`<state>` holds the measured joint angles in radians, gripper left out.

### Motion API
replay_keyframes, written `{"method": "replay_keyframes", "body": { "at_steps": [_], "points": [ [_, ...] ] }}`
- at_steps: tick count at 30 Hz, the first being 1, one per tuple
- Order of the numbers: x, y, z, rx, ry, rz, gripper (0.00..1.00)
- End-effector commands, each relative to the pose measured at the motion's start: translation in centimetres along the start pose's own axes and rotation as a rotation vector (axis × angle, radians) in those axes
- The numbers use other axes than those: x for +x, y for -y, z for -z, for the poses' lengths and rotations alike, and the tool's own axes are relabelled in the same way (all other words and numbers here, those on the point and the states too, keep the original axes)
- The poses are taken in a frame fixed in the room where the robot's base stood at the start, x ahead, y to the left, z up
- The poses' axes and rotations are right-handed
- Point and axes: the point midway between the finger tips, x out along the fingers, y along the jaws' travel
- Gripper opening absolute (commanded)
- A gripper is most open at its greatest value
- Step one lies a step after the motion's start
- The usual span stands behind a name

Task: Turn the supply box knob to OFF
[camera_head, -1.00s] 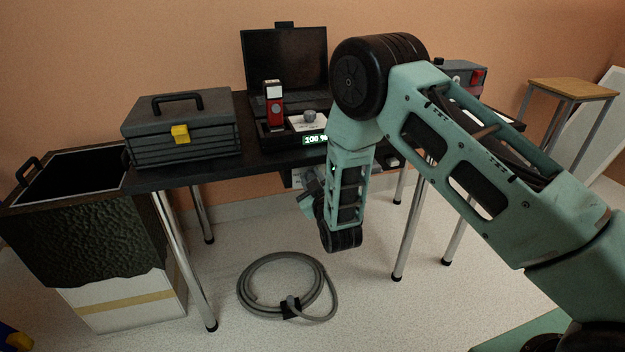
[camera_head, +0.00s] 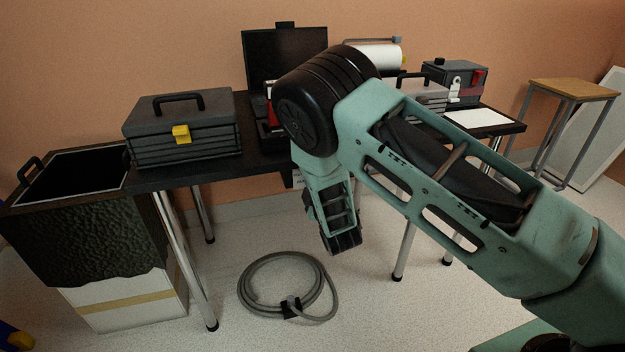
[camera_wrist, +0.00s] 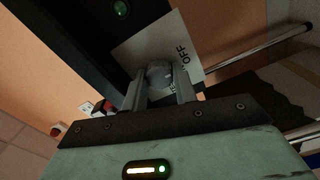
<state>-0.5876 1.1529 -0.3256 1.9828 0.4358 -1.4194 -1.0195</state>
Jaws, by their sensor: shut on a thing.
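In the wrist view, the round grey supply box knob (camera_wrist: 158,70) sits on a white plate (camera_wrist: 138,48) with the word OFF printed to its right. I cannot tell exactly where the knob's pointer stands. In the head view my arm hides the gripper and the knob.
A coiled grey hose (camera_head: 262,302) lies on the floor below. An open bin (camera_head: 88,235) stands at left.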

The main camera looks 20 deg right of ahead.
Motion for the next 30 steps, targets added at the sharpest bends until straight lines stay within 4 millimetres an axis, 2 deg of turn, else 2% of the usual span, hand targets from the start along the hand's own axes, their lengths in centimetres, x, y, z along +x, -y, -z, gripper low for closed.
{"method": "replay_keyframes", "body": {
  "at_steps": [19,20,21,22,30],
  "points": [
    [-0.01,0.07,-0.03,-0.050,0.000,0.001,0.05],
    [-0.01,0.07,-0.03,-0.050,0.000,0.001,0.34],
    [-0.01,0.07,-0.03,-0.050,0.000,0.001,0.45],
    [-0.01,0.07,-0.03,-0.049,0.000,0.001,0.50],
    [0.01,-0.02,-0.01,-0.048,0.000,-0.001,0.50]
  ]
}}
